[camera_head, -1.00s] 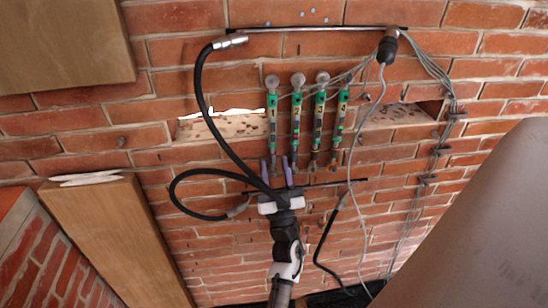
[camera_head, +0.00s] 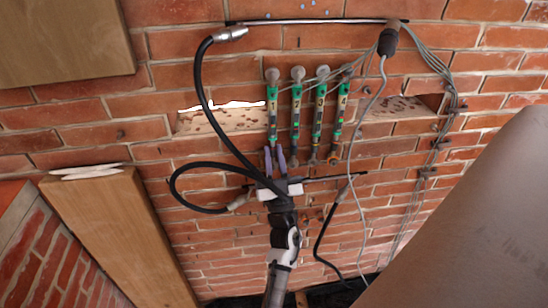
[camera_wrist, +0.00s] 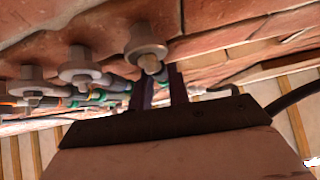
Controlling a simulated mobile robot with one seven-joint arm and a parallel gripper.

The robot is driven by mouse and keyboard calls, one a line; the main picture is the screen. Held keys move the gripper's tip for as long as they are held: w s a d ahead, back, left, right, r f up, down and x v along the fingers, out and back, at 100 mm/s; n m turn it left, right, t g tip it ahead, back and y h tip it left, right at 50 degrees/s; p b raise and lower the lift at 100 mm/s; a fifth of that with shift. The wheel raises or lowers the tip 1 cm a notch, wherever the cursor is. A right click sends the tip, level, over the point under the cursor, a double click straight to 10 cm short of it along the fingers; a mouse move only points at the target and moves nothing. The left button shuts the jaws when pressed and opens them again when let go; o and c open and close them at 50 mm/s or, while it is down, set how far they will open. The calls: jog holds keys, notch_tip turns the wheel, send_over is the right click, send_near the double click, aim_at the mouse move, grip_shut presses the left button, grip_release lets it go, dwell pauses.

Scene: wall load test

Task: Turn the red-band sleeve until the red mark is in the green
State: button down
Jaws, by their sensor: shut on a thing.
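Four green-and-black cylinders hang side by side on the brick wall, numbered 1 (camera_head: 273,103), 2 (camera_head: 296,102), 3 (camera_head: 319,103) and 4 (camera_head: 342,103) from left to right. My gripper (camera_head: 274,152) has its purple fingers upright and shut on the lower end of cylinder 1. In the wrist view the dark fingers (camera_wrist: 162,88) stand close by a round grey end fitting (camera_wrist: 146,45). The fingers hide part of cylinder 1's lower end. The red band, red mark and green zone are too small to tell apart.
A black hose (camera_head: 203,95) loops close to my gripper. Grey cables (camera_head: 440,70) hang on the right. A dark horizontal rod (camera_head: 310,21) runs above the cylinders. Wooden boards (camera_head: 110,235) stand at left. Cylinder 2's lower end is close on the right.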

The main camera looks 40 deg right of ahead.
jog(key=h+b, duration=0.1)
jog(key=m+g+h+b, duration=0.1)
jog(key=g+h+b, duration=0.1)
jog(key=b, duration=0.1)
jog(key=shift+a+f+m+h, duration=0.15)
jog(key=shift+f+m+h, duration=0.1)
jog(key=shift+m+h, duration=0.15)
jog(key=m+g+h+b, duration=0.1)
jog(key=b, duration=0.1)
jog(key=shift+w+r+g+h+b, duration=0.1)
jog(key=shift+r+g+h+b, duration=0.05)
jog(key=shift+g+h+b, duration=0.2)
jog(key=shift+r, duration=0.15)
jog(key=c, duration=1.3)
grip_release()
